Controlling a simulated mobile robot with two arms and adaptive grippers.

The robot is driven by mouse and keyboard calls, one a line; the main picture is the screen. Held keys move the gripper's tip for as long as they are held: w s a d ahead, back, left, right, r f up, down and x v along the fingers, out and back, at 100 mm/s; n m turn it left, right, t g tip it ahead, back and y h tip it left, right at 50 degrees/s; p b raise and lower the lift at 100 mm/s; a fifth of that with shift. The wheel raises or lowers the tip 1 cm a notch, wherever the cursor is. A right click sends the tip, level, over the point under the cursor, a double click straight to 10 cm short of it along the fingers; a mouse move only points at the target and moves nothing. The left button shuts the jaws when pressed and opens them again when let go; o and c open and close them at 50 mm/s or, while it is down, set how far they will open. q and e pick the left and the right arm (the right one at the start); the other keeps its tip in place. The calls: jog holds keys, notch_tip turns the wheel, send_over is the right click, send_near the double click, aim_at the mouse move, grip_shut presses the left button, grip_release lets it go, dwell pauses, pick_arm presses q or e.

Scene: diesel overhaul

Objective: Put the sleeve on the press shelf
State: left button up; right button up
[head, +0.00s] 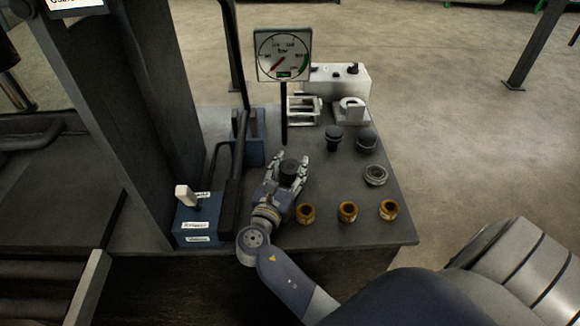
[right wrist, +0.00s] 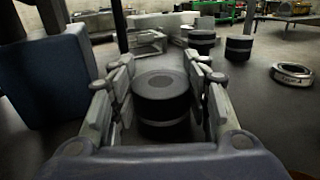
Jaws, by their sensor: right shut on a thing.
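My right gripper (head: 288,178) is shut on a dark cylinder (head: 290,166) over the dark bench top (head: 330,230). In the right wrist view the same cylinder (right wrist: 162,88) sits upright between the fingers (right wrist: 160,100) and has a pale band low on its side. I cannot tell whether it touches the bench. Two similar dark cylinders stand farther back, one on the left (head: 333,139) and one on the right (head: 367,139). A silver ring (head: 375,175) lies in front of the right one. I cannot tell for sure which surface is the press shelf. My left gripper is out of view.
Three brass fittings, left (head: 305,213), middle (head: 347,211) and right (head: 388,209), stand near the front edge. A pressure gauge (head: 283,55) rises behind my gripper. A blue box with a lever (head: 198,222) and a dark press column (head: 150,100) stand to the left.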

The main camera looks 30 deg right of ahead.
jog(key=shift+s+a+f, duration=0.1)
jog(key=shift+s+f, duration=0.1)
jog(key=shift+f, duration=0.45)
jog(key=o, duration=1.2)
jog(key=shift+f, duration=0.2)
jog(key=shift+r, duration=0.5)
jog(key=v, duration=0.3)
jog(key=p+v, duration=0.1)
jog(key=v, duration=0.3)
jog(key=p+v, duration=0.1)
jog(key=v, duration=0.2)
jog(key=shift+s+a+r, duration=0.15)
jog(key=shift+a+r, duration=0.15)
jog(key=shift+a, duration=0.1)
jog(key=shift+s+a, duration=0.3)
jog(key=shift+a, duration=0.1)
jog(key=shift+r, duration=0.1)
